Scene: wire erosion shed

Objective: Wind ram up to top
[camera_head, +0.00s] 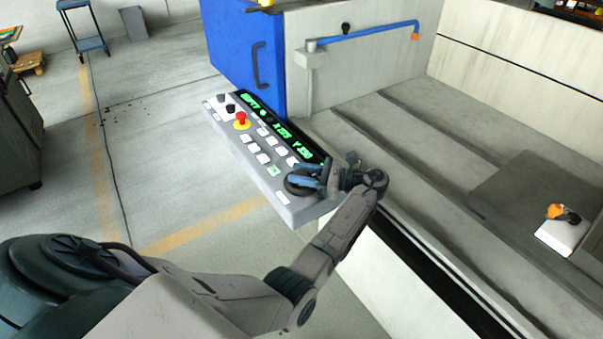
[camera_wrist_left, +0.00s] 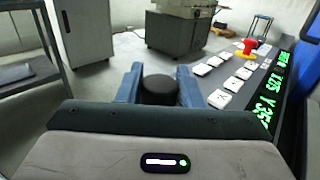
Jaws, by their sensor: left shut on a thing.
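The grey control panel (camera_head: 262,150) has a green display, several pale buttons and a red stop button (camera_head: 241,119) on a yellow base. A dark handwheel (camera_head: 291,187) sits at its near right end. My left gripper (camera_head: 308,177) is at this wheel, with its blue fingers over it and hiding part of it. In the left wrist view, my left gripper (camera_wrist_left: 160,84) has a blue finger on each side of a round black knob (camera_wrist_left: 159,87) and is shut on it. I cannot make out the ram. My right gripper is not in view.
A blue door (camera_head: 236,50) with a dark handle stands behind the panel. A blue pipe (camera_head: 370,33) runs along the grey machine wall. An orange and black object (camera_head: 561,211) sits on a white block (camera_head: 560,236) at the right.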

